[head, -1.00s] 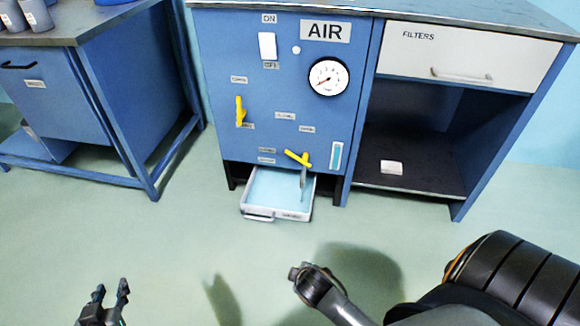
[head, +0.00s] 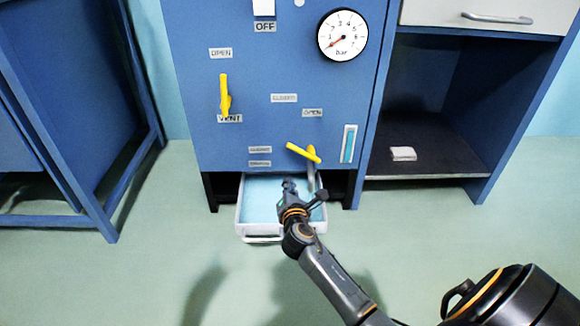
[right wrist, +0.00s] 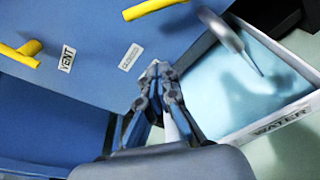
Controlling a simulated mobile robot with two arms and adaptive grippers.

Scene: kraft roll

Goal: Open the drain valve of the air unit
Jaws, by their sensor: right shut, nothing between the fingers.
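The drain valve's yellow lever (head: 303,153) is low on the blue air unit's front panel, slanting up to the left. The metal spout (head: 311,178) hangs below it over the pulled-out tray. In the right wrist view the lever (right wrist: 152,9) shows at the top edge, with the spout (right wrist: 222,30) beside it. My right gripper (head: 288,184) is shut and empty, in front of the tray and just below the lever, apart from it. Its fingertips also show in the right wrist view (right wrist: 159,68). My left gripper is out of view.
The tray (head: 262,239) sticks out under the unit. A second yellow lever (head: 224,95), at the VENT label, points up. A gauge (head: 342,35) is above right. An open shelf (head: 430,140) is at the right. Floor in front is clear.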

